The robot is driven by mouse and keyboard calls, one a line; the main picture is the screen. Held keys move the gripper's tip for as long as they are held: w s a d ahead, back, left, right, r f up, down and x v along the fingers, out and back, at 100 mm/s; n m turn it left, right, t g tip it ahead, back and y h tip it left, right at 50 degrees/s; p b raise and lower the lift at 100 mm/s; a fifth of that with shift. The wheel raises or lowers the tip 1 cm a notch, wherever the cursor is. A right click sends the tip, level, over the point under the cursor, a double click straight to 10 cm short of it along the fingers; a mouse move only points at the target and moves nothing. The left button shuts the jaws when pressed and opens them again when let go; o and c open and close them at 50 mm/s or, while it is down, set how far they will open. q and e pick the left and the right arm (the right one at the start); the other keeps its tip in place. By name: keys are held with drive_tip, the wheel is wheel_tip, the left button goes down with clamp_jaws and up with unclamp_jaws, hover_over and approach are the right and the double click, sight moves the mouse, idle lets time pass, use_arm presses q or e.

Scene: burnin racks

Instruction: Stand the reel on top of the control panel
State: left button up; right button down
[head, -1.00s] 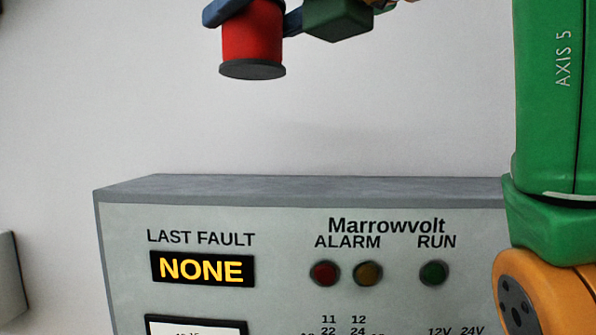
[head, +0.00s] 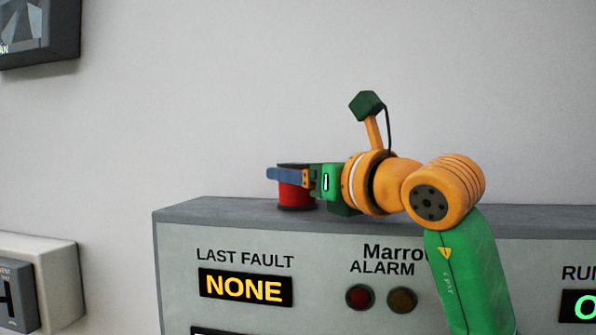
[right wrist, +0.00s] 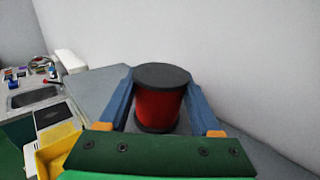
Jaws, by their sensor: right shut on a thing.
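The red reel (head: 297,196) with dark flanges is upright at the top of the grey control panel (head: 185,212), near its left end. Its lower flange appears at the level of the panel's top surface; I cannot tell for sure whether it touches. My right gripper (head: 272,175) is shut on the reel, its blue fingers around the reel's sides. The right wrist view also shows the reel (right wrist: 158,105) between both fingers, over the grey top. My left gripper is not in view.
A plain wall stands behind the panel. The panel's top is clear on the reel's left. A dark box (head: 40,35) is on the wall at upper left, and a pale unit (head: 62,280) is at lower left. A sink counter (right wrist: 35,95) shows in the right wrist view.

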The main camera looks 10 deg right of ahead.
drive_tip(key=shift+w+f, duration=0.1)
drive_tip(key=shift+w, duration=0.15)
drive_tip(key=shift+c, duration=0.3)
unclamp_jaws()
drive_tip(key=shift+s, duration=0.2)
drive_tip(key=b+v, duration=0.2)
drive_tip(key=v, duration=0.1)
drive_tip(key=b+v, duration=0.1)
drive_tip(key=b, duration=0.1)
drive_tip(key=shift+s+d+f, duration=0.15)
drive_tip(key=shift+s+f, duration=0.1)
drive_tip(key=shift+f, duration=0.1)
drive_tip(key=b+v, duration=0.2)
drive_tip(key=v, duration=0.5)
drive_tip(key=shift+s+r, duration=0.15)
drive_tip(key=shift+r, duration=0.2)
